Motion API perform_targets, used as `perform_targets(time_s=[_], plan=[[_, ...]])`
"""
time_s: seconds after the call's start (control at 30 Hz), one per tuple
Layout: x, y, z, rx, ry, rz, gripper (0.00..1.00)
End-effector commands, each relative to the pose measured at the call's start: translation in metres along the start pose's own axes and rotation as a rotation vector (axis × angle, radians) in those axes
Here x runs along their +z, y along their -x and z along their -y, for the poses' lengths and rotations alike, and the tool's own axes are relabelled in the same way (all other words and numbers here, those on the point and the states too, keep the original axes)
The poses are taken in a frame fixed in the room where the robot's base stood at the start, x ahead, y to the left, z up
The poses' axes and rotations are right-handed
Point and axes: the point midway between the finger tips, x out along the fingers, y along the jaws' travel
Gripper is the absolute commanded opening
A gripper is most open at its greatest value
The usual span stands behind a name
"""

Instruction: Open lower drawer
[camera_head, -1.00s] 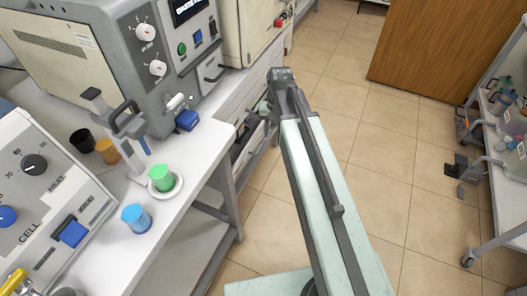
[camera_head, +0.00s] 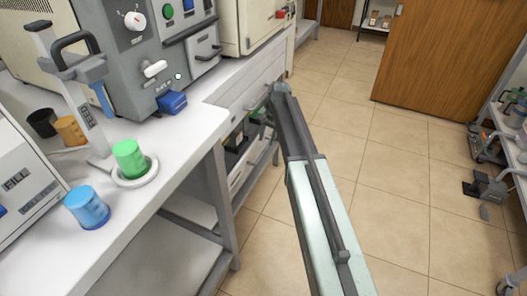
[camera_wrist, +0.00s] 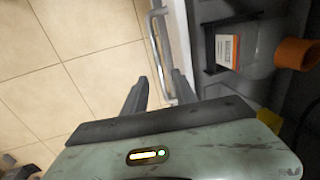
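The lower drawer (camera_head: 238,178) shows as a pale front low in the bench cabinet, below an open dark shelf space. My arm partly covers that cabinet in the head view. In the wrist view the pale drawer front (camera_wrist: 180,42) carries a metal bar handle (camera_wrist: 156,45). My gripper (camera_wrist: 159,78) is open, with its two dark fingers apart. The near end of the handle shows in the gap between the fingers; I cannot tell whether they touch it. The fingers are not clear in the head view.
An upper drawer (camera_head: 262,85) sits under the worktop. The bench's left part holds a green cup (camera_head: 128,158), a blue cup (camera_head: 87,207) and testing machines. An orange-capped bottle (camera_wrist: 297,53) is beside the drawer front in the wrist view. A cart stands right.

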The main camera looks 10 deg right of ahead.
Motion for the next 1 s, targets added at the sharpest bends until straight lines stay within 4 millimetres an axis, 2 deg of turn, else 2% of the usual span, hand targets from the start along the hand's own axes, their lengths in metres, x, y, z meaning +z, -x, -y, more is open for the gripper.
perform_targets(time_s=[0.03, 0.2, 0.3, 0.6, 0.63, 0.73, 0.77, 1.0], plan=[[0.000, -0.016, -0.002, 0.000, 0.000, 0.000, 0.33], [0.000, -0.048, -0.002, 0.000, 0.001, 0.000, 0.33], [-0.001, -0.060, -0.002, 0.000, 0.001, 0.000, 0.33], [0.000, -0.060, -0.001, 0.000, 0.000, -0.001, 0.33], [0.000, -0.060, -0.001, 0.000, 0.000, -0.001, 0.31], [-0.001, -0.060, -0.001, 0.000, 0.000, 0.000, 0.03], [-0.001, -0.060, -0.001, 0.000, 0.000, 0.000, 0.00], [-0.001, -0.060, -0.001, -0.001, 0.000, -0.001, 0.00]])
